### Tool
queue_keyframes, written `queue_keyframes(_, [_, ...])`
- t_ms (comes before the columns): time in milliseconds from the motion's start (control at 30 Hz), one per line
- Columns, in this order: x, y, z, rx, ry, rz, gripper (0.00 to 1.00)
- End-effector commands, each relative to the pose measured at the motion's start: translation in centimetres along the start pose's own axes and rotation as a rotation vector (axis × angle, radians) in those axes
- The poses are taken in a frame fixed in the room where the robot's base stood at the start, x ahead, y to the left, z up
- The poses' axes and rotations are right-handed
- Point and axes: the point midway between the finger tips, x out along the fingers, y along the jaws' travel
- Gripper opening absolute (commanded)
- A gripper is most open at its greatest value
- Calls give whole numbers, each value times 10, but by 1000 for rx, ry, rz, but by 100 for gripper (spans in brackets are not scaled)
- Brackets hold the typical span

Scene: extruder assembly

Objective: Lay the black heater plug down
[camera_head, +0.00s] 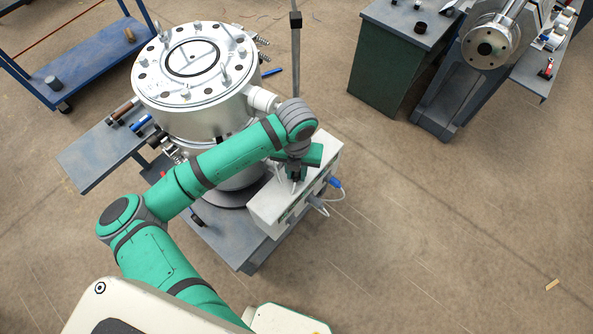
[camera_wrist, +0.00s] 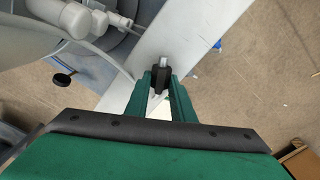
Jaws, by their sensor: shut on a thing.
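The black heater plug (camera_wrist: 160,78) shows in the wrist view between the green fingers of my gripper (camera_wrist: 161,97), with its pale metal end pointing away from me. My gripper is shut on it. A short white piece, perhaps its cable, shows just behind the plug between the fingers. In the head view my gripper (camera_head: 294,176) is above the top of a light grey box (camera_head: 268,205); the plug is mostly hidden there by the arm. I cannot tell whether the plug touches the box top.
The large metal vessel (camera_head: 193,75) stands left of the box, with bolts and pipe fittings. A blue plug (camera_head: 334,182) and white cables are on the box's right side. A vertical pole (camera_head: 295,50) rises behind. A green cabinet (camera_head: 385,70) stands far right; floor between is clear.

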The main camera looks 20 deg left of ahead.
Motion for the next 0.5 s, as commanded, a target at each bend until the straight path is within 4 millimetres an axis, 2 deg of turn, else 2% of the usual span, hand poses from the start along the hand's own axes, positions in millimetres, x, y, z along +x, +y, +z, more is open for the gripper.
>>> queue_keyframes(500, [8, 0, 0, 0, 0, 0, 0])
